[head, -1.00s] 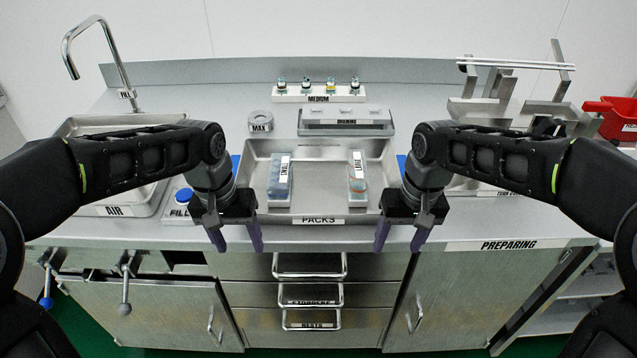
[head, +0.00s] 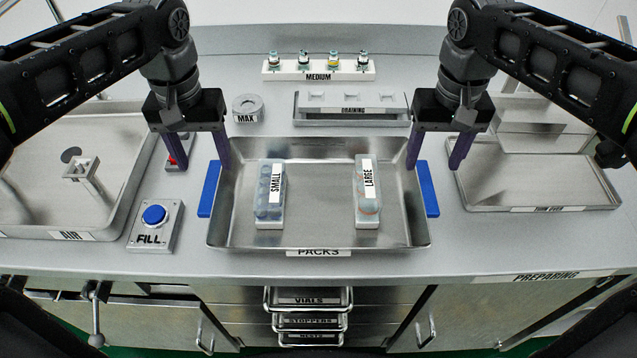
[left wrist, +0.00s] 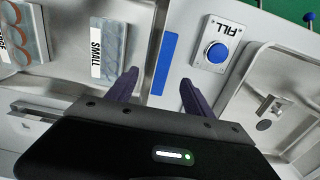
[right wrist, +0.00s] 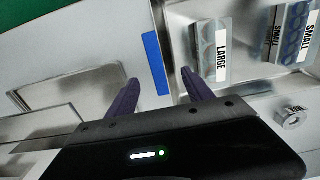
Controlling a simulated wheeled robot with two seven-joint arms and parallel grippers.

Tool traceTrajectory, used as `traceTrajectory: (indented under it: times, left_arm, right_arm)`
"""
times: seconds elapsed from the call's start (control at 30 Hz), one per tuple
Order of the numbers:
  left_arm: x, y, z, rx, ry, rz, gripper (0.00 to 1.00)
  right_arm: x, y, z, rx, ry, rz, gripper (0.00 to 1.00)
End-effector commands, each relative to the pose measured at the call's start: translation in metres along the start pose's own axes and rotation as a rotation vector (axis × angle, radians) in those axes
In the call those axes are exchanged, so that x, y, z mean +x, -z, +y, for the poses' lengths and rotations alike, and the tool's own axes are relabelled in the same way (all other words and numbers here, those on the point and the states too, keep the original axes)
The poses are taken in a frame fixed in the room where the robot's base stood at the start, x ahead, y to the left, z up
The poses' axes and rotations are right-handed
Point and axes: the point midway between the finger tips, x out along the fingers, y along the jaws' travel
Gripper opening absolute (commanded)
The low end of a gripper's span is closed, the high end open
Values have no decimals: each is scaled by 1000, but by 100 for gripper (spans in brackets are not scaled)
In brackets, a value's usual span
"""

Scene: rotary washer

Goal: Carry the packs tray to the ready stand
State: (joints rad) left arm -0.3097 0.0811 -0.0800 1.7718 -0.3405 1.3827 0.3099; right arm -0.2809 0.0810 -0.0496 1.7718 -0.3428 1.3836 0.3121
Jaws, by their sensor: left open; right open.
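The packs tray (head: 322,238) is a shallow metal tray on the counter with a blue handle on each side. It holds a pack labelled SMALL (head: 270,195) and a pack labelled LARGE (head: 368,192). My left gripper (head: 205,168) is open and empty, above the tray's left side; the left wrist view shows the left blue handle (left wrist: 164,64) between and beyond its fingers. My right gripper (head: 436,162) is open and empty, above the tray's right side; the right wrist view shows the right blue handle (right wrist: 155,62) beyond its fingers. No stand labelled READY is legible.
A FILL button (head: 153,215) and the AIR tray (head: 25,215) are at the left. A metal tray (head: 540,180) stands at the right. The MAX ring (head: 247,108), the DRAINING rack (head: 350,118) and the MEDIUM rack (head: 290,76) stand behind. The counter strip in front is clear.

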Motion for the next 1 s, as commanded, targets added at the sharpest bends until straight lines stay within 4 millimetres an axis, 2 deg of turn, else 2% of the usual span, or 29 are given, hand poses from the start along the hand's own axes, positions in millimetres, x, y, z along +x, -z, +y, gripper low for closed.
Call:
traceTrajectory:
  times: [0.37, 0.8, 1.0]
  left_arm:
    - [9, 0, 0, 0, 1, -3, 60]
    - [66, 0, 0, 0, 0, -3, 60]
    - [78, 0, 0, 0, 0, -1, 60]
  right_arm:
    - [9, 0, 0, 0, -1, -2, 60]
    - [66, 0, 0, 0, 0, -4, 60]
    - [78, 0, 0, 0, 0, -1, 60]
